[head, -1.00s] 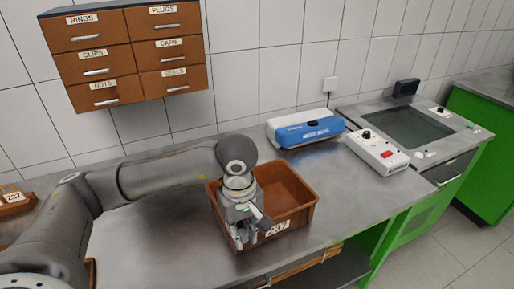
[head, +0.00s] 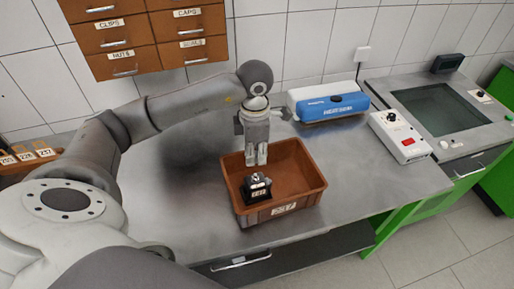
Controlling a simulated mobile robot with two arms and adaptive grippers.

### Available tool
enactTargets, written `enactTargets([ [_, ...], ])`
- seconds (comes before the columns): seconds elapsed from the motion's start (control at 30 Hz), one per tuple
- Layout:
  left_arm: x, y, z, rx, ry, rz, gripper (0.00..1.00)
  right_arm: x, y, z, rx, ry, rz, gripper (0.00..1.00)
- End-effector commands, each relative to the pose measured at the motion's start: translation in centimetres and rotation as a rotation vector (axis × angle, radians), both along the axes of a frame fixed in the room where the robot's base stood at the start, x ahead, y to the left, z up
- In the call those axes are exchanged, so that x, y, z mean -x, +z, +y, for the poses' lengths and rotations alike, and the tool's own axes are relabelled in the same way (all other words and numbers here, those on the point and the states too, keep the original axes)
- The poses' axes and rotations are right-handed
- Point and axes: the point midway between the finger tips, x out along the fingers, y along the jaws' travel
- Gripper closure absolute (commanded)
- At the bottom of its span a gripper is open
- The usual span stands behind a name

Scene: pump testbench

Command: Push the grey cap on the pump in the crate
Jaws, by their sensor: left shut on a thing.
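The pump (head: 257,188) is a small black block with a light metallic top and a pale label. It stands in the front left part of the orange-brown crate (head: 305,192) on the bench. I cannot make out a separate grey cap, nor tell whether one is on the pump. My right gripper is not in view.
A blue and white device (head: 331,104) stands behind the crate to the right. A white control box (head: 400,137) with a red patch is farther right. Labelled drawers (head: 155,40) hang on the wall. The metal bench (head: 185,205) is clear left of the crate.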

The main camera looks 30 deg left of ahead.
Motion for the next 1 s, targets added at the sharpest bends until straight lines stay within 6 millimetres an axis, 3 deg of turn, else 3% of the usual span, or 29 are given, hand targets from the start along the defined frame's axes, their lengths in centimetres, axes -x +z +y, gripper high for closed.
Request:
enactTargets([
  [0.53, 0.0, -5.2, 0.0, 0.0, -0.003, 0.0, 0.9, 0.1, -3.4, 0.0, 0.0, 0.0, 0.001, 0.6],
  [1.0, 0.0, -5.7, 0.0, 0.0, -0.003, 0.0, 0.9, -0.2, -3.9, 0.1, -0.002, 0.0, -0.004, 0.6],
])
